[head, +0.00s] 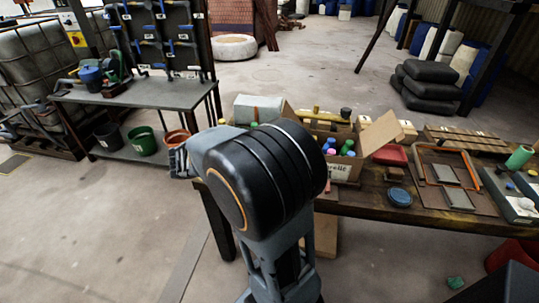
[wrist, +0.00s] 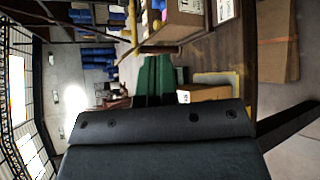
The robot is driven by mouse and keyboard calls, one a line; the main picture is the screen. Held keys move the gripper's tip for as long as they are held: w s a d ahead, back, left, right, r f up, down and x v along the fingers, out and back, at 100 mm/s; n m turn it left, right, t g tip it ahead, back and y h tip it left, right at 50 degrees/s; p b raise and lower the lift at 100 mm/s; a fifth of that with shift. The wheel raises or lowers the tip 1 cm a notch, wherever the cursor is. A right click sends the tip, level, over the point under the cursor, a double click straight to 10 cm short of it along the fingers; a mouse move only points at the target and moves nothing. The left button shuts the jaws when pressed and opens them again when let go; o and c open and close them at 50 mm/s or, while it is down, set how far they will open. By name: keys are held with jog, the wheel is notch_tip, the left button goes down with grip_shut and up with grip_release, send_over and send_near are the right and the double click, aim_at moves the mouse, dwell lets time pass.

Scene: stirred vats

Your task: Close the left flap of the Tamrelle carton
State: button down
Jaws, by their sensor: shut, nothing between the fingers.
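The Tamrelle carton (head: 340,171) stands on the wooden table in the head view, its label partly hidden by my arm. Bottles with coloured caps stand inside. Its right flap (head: 381,132) stands open, slanting up and outward. A bit of brown cardboard (head: 287,110) shows at its left, probably the left flap; my arm hides most of that side. In the wrist view, turned sideways, a labelled carton (wrist: 178,24) shows at the top; I cannot tell surely that it is the same one. My gripper (wrist: 163,118) shows as a dark block, shut and empty, apart from the carton. The head view hides it.
The table (head: 375,204) also bears a red item (head: 390,155), a blue round lid (head: 399,197) and an orange-edged frame (head: 447,170) right of the carton. A grey-white box (head: 258,109) stands behind left. Open floor lies in front and left.

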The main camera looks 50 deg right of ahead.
jog(key=w+d+f+n+t+h+b, duration=0.1)
jog(key=w+d+f+n+h+b, duration=0.15)
jog(key=w+f+h+b, duration=0.55)
jog(key=s+d+r+h+p, duration=0.1)
jog(key=s+d+r, duration=0.1)
jog(key=d+r, duration=0.5)
jog(key=shift+s+d+t, duration=0.2)
jog(key=shift+d+t, duration=0.1)
jog(key=shift+d, duration=1.65)
jog(key=shift+r, duration=0.15)
